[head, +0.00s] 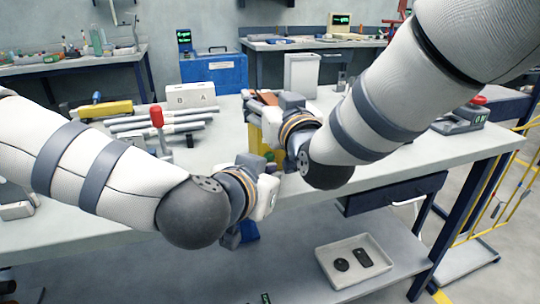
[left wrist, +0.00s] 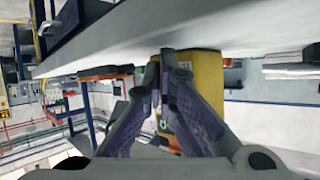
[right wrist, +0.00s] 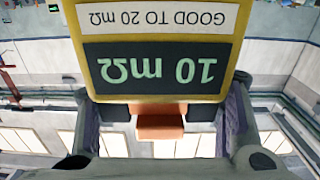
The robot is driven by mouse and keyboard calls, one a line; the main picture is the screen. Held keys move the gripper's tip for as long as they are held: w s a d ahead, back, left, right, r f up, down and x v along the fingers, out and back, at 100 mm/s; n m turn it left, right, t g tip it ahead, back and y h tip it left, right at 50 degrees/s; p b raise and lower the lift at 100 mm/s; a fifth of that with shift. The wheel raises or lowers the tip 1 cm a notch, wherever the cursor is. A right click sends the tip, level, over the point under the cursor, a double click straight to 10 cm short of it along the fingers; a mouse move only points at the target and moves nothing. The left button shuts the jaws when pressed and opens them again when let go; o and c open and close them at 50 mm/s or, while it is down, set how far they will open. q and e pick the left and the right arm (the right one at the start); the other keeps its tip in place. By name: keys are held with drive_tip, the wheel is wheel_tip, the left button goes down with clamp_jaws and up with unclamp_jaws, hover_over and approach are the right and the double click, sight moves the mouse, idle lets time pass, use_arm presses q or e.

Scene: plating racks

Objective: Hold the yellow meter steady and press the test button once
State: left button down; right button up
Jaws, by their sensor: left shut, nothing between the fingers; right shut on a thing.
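The yellow meter (head: 256,138) stands at the bench's front edge, partly hidden by my grippers in the head view. In the right wrist view its face (right wrist: 160,97) reads "10 mΩ" and "GOOD TO 20 mΩ", upside down. My right gripper (right wrist: 162,112) is shut on it, one finger at each side. My left gripper (left wrist: 165,58) is shut and empty, its fingertips together in front of the yellow meter body (left wrist: 209,75); I cannot tell whether they touch it. An orange-red block (right wrist: 160,126) shows beside the display. I cannot make out the test button clearly.
On the workbench (head: 330,185) lie several grey rods (head: 165,120), a red-topped handle (head: 157,117), a white A/B block (head: 190,96) and a yellow tool (head: 103,108). A grey device (head: 462,118) stands at right. A tray (head: 372,250) sits on the lower shelf.

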use_arm(q)
drive_tip(key=s, duration=0.2)
drive_tip(key=s+d, duration=0.1)
drive_tip(key=s, duration=0.1)
drive_tip(key=shift+s+d, duration=0.2)
idle(0.5)
use_arm(e)
drive_tip(key=o, duration=1.6)
